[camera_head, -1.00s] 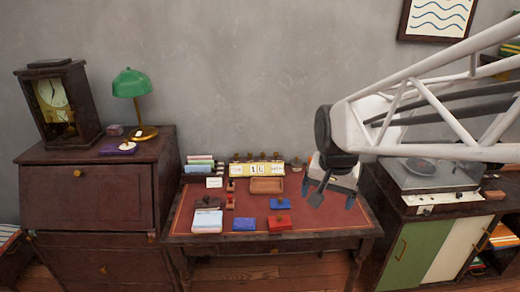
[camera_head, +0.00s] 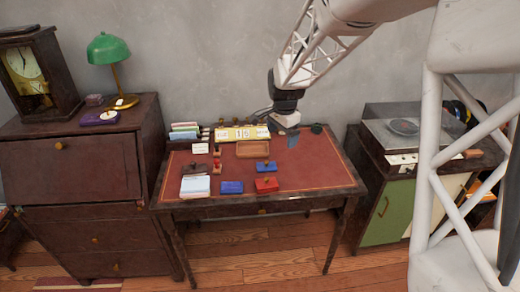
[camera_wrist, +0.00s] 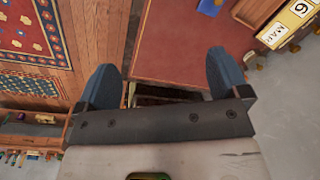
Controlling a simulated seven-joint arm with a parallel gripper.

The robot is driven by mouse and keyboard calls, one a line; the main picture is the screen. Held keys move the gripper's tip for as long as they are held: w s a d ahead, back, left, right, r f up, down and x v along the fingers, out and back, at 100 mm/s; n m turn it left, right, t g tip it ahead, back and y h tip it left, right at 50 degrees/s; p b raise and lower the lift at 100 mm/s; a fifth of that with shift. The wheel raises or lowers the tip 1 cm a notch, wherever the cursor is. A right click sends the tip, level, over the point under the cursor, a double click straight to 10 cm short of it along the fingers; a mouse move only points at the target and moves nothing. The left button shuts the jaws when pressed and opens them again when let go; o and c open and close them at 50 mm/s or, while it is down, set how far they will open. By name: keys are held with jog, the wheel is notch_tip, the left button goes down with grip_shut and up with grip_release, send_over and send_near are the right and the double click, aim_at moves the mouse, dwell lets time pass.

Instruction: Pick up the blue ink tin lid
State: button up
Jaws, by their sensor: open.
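Two blue items lie on the red-topped desk (camera_head: 310,172) in the head view. One is a flat blue tin or lid (camera_head: 231,187) near the front. The other blue piece (camera_head: 265,166) has a small knob on top and sits behind a red knobbed piece (camera_head: 266,184). I cannot tell which is the blue ink tin lid. A bit of blue (camera_wrist: 210,6) shows at the wrist view's top edge. My gripper (camera_head: 281,127) is open and empty above the desk's back right, apart from these items. Its blue fingers (camera_wrist: 162,78) are spread in the wrist view.
A wooden tray (camera_head: 253,149) and a yellow calendar (camera_head: 242,133) stand at the desk's back. Stamps (camera_head: 216,168) and pale papers (camera_head: 195,186) lie to the left. The desk's right front is clear. A record player cabinet (camera_head: 385,205) stands at right.

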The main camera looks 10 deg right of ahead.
aim_at(267, 162)
jog(key=w+f+m, duration=0.2)
jog(key=w+f, duration=0.3)
jog(key=f, duration=0.1)
jog(key=w+a+f+m, duration=0.1)
jog(key=w+f+m, duration=0.1)
jog(key=w+f, duration=0.3)
jog(key=w+a+f+m, duration=0.1)
jog(key=w+f+m, duration=0.1)
jog(key=w+f, duration=0.3)
jog(key=shift+w+a+f+g, duration=0.1)
jog(key=shift+w+f+g, duration=0.1)
jog(key=shift+f, duration=0.25)
jog(key=shift+w+a+f+g, duration=0.1)
jog(key=shift+f+g, duration=0.1)
jog(key=shift+f, duration=0.2)
jog(key=shift+f, duration=0.15)
jog(key=shift+f, duration=1.15)
jog(key=shift+f, duration=0.15)
jog(key=shift+a+f, duration=0.1)
jog(key=shift+f, duration=2.35)
jog(key=shift+c, duration=0.4)
jog(key=c, duration=0.9)
